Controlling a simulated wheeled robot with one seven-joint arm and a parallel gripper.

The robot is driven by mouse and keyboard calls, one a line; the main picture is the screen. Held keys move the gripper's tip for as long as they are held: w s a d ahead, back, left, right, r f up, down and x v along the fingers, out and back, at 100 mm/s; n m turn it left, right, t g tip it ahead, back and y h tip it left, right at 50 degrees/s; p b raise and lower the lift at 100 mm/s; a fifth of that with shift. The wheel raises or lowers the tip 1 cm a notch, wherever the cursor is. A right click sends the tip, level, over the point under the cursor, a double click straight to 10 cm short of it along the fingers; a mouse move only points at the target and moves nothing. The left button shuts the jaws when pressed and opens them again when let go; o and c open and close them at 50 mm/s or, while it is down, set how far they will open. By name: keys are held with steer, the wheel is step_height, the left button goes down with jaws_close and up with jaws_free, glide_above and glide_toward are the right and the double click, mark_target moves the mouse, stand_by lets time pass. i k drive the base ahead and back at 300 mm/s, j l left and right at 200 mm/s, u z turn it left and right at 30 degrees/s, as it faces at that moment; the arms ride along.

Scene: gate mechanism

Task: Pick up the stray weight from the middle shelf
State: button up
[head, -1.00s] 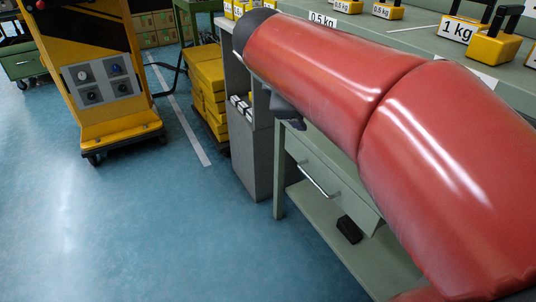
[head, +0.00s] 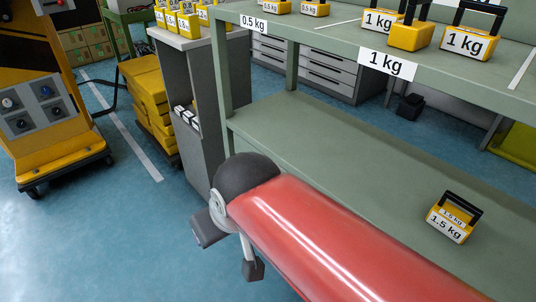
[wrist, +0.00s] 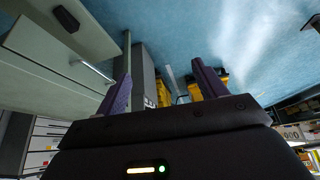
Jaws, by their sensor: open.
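The stray weight (head: 450,219) is a yellow block with a black handle and white "1.5 kg" labels. It stands upright and alone on the green middle shelf (head: 340,150), at the right of the head view. My gripper (wrist: 161,72) shows in the wrist view with its two purple fingers apart and nothing between them. In the head view my red arm crosses the lower middle, below and left of the weight, and does not touch it. The gripper's fingers cannot be made out clearly there. The weight does not show in the wrist view.
The top shelf (head: 330,32) above holds several yellow weights, with "0.5 kg" and "1 kg" labels on its edge. A grey cabinet (head: 205,110) stands at its left end. A yellow machine (head: 50,100) stands farther left. The middle shelf is clear around the weight.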

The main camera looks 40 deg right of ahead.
mark_target(444, 216)
steer(key=z, duration=2.85)
